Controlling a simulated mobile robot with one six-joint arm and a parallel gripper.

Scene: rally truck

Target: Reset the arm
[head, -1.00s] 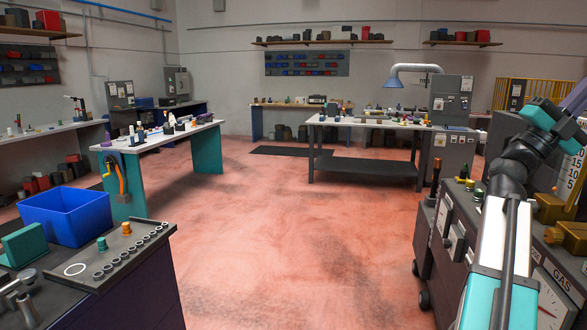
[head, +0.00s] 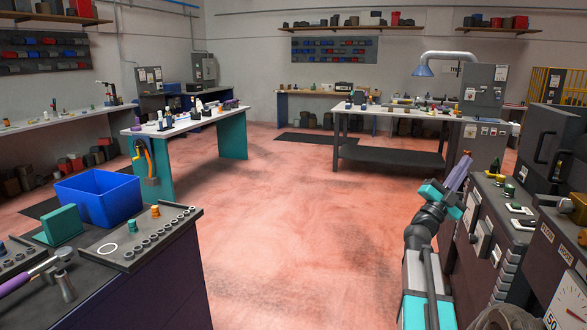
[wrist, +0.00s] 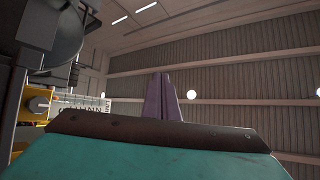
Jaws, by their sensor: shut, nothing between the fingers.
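My arm reaches up from the lower right of the head view. My gripper (head: 461,172), with purple fingers, points up and to the right beside the dark cabinets. In the wrist view, the purple fingers (wrist: 161,98) stand together, shut and empty, with the corrugated ceiling behind them. Nothing touches the fingers.
A dark cabinet (head: 487,235) with gauges and knobs stands close at the right of my arm. A blue bin (head: 98,198) sits on the bench at the lower left. Workbenches stand further back. The reddish floor (head: 300,230) between them is clear.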

